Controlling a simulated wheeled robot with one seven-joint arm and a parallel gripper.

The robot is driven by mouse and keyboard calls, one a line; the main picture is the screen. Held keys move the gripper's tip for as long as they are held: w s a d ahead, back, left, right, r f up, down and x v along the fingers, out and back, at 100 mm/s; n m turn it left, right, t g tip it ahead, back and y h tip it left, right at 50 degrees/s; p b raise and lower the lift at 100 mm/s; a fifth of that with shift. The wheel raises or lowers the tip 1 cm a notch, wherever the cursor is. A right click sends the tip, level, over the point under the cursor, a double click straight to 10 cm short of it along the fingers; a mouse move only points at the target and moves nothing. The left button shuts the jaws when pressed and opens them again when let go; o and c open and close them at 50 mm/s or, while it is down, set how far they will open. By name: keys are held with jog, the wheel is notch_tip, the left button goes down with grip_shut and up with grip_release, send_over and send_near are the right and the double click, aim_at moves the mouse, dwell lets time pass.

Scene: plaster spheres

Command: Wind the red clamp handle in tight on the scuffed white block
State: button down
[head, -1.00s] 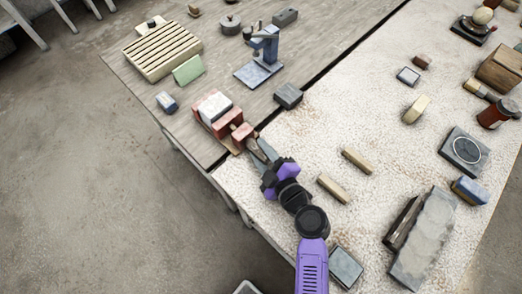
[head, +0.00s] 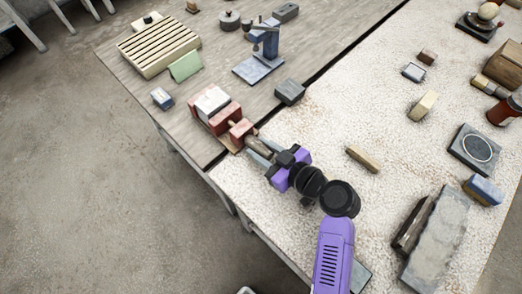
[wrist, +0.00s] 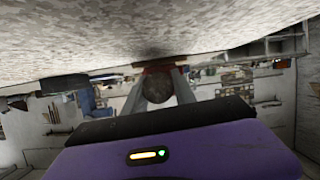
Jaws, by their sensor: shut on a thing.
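The red clamp (head: 241,132) stands at the near edge of the wooden table, with the scuffed white block (head: 212,101) between its red jaws. Whether the near jaw touches the block is not clear. My gripper (head: 257,147) is at the clamp's near end, its two fingers on either side of a dull grey-brown handle (head: 259,144). In the wrist view the handle's round dark end (wrist: 157,88) sits between the fingers, with a bit of red clamp behind it. The handle's colour looks brownish, not clearly red.
A tan bar (head: 362,159) lies right of my arm on the pale, rough tabletop.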

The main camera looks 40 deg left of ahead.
aim_at(262, 146)
jog(key=m+g+b, duration=0.2)
jog(key=m, duration=0.1)
jog(key=shift+w+f+m+y+b, duration=0.1)
jog(key=shift+f+m+y+b, duration=0.05)
jog(key=shift+m+y+b, duration=0.2)
jog(key=m+g+b, duration=0.2)
jog(key=m, duration=0.1)
jog(key=shift+m+y, duration=0.35)
jog(key=shift+g, duration=0.3)
jog(key=c, duration=1.3)
grip_release()
jog(key=shift+r, duration=0.2)
notch_tip(262, 146, up, 20)
